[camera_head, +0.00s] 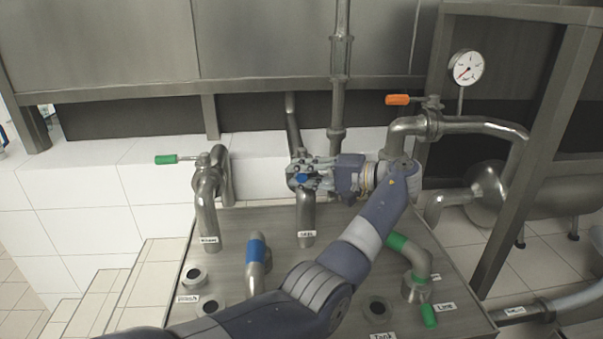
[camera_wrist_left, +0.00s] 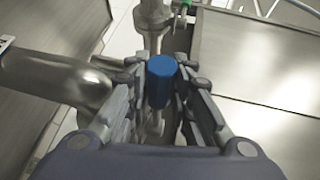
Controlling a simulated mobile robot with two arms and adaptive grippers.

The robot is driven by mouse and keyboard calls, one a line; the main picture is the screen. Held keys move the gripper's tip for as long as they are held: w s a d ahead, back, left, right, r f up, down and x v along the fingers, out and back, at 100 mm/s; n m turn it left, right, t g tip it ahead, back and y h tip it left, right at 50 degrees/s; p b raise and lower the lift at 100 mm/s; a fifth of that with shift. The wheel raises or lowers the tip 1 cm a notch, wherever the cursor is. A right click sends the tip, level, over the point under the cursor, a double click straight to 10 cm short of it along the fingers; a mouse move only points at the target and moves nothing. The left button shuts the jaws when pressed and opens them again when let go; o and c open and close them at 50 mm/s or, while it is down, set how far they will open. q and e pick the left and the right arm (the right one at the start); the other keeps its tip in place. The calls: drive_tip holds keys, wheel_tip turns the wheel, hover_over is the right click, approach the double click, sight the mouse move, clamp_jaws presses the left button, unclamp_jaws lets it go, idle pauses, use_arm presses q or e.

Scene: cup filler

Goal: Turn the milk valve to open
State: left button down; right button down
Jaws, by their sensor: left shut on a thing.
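The middle pipe (camera_head: 306,212) stands at the back of the grey panel top (camera_head: 330,260), with a small label (camera_head: 307,234) too blurred to read for certain. Its valve has a blue handle, mostly hidden by my fingers in the head view. My left gripper (camera_head: 308,177) reaches it from the right and is shut on the blue handle. In the left wrist view the blue handle (camera_wrist_left: 161,80) sits between the two fingers (camera_wrist_left: 160,92), with the metal pipe bend (camera_wrist_left: 60,80) to the left. My right gripper is not in view.
A green-handled valve (camera_head: 166,159) is on the left pipe, and an orange-handled valve (camera_head: 398,99) is at the upper right near a gauge (camera_head: 466,68). A blue-banded elbow pipe (camera_head: 257,252) and a green-banded one (camera_head: 408,248) stand on the panel beside my arm.

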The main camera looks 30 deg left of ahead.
use_arm(q)
drive_tip(key=c, duration=1.4)
unclamp_jaws()
drive_tip(key=v, duration=0.7)
drive_tip(key=shift+d, duration=0.2)
drive_tip(key=shift+w, duration=0.1)
drive_tip(key=shift+c, duration=0.4)
